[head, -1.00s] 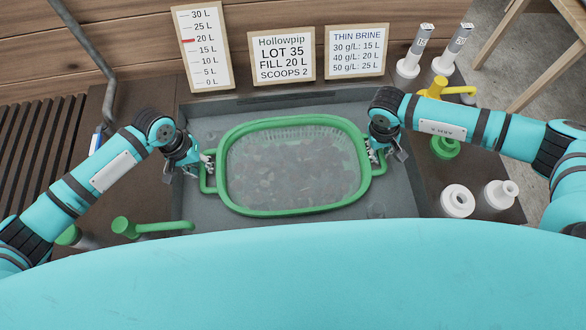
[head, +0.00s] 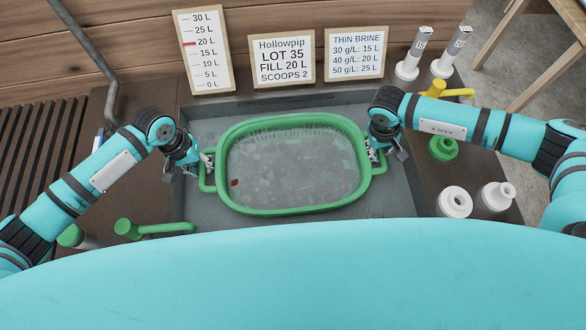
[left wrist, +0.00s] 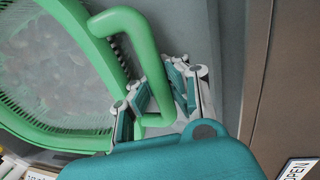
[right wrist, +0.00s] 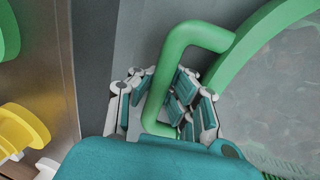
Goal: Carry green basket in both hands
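The green basket (head: 290,212) sits level in the grey basin in the head view, a handle at each end. Its inside shows blurred, murky dark pieces with one small red bit. My left gripper (head: 206,163) is at the left handle; in the left wrist view its fingers lie on both sides of the handle bar (left wrist: 148,62), closed around it. My right gripper (head: 374,153) is at the right handle; in the right wrist view its fingers flank that handle bar (right wrist: 163,80) closely. The underside of the basket is hidden.
The grey basin (head: 400,192) surrounds the basket. A green tap (head: 160,228) is at front left, a yellow tap (head: 440,90) at back right. White fittings (head: 456,201) and a green fitting (head: 444,148) stand on the right counter. Signs (head: 281,60) stand behind.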

